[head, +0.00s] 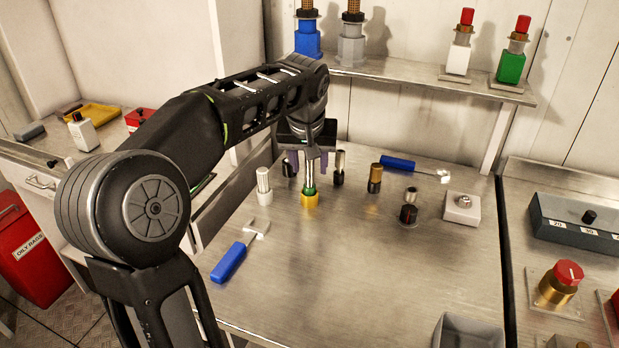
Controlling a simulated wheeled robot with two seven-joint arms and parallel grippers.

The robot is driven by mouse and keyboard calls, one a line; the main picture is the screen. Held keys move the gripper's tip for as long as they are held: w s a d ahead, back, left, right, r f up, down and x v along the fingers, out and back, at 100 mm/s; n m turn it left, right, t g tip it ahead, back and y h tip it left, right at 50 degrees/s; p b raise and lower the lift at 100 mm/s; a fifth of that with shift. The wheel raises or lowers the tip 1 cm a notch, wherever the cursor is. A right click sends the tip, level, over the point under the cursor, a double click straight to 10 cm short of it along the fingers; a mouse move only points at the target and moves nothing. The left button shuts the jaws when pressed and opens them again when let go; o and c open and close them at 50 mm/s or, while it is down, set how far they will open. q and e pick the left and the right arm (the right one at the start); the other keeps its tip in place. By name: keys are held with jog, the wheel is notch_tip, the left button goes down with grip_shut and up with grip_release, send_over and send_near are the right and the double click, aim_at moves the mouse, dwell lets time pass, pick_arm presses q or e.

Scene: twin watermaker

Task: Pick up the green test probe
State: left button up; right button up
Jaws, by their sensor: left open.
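A slim metal cylinder with a green band (309,188), which looks like the green test probe, stands upright on the steel worktop with a yellow base (310,199) under it. My left gripper (308,165) reaches in from above, pointing down. Its purple-tinted fingers are apart, one on each side of the cylinder's upper part. I cannot tell whether either finger touches it. The cylinder's top is hidden under the gripper body. My right gripper is not in view.
A brown-black cylinder (375,178) and a blue-handled tool (398,163) are further right. Another blue-handled tool (229,262) lies front left. The worktop's middle front is clear.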

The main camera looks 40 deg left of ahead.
pick_arm(q)
jog(key=shift+c, duration=0.3)
grip_shut()
dwell(0.4)
